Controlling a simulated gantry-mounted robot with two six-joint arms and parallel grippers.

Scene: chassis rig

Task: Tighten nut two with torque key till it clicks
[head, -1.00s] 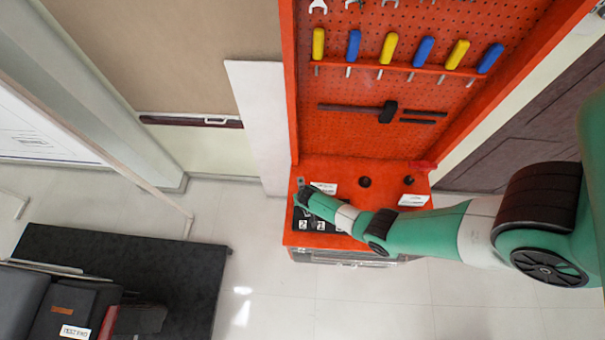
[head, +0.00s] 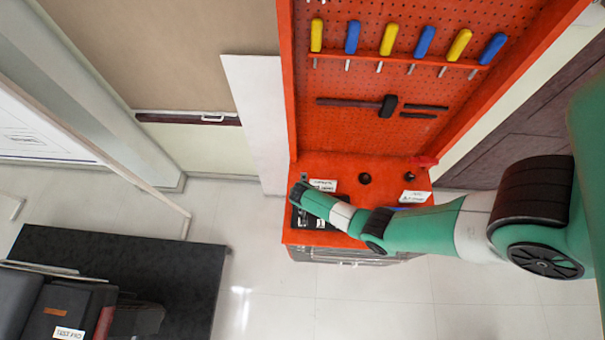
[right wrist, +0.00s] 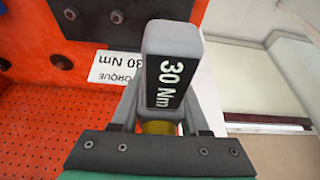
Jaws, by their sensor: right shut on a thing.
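My right arm reaches in from the right in the head view, with its right gripper (head: 303,187) at the left end of the red bench top (head: 345,172). In the right wrist view the gripper (right wrist: 160,122) is shut on the torque key (right wrist: 172,75), a grey block-shaped handle with a black label reading "30 Nm". A yellow band shows below the handle, between the fingers. The key's working end is hidden. My left gripper is not in view.
A white torque label (right wrist: 118,68) lies on the red bench. A pegboard (head: 350,135) with yellow and blue handled tools and a hammer (head: 387,106) rises behind it. A black platform (head: 150,265) stands at lower left, with clear floor between.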

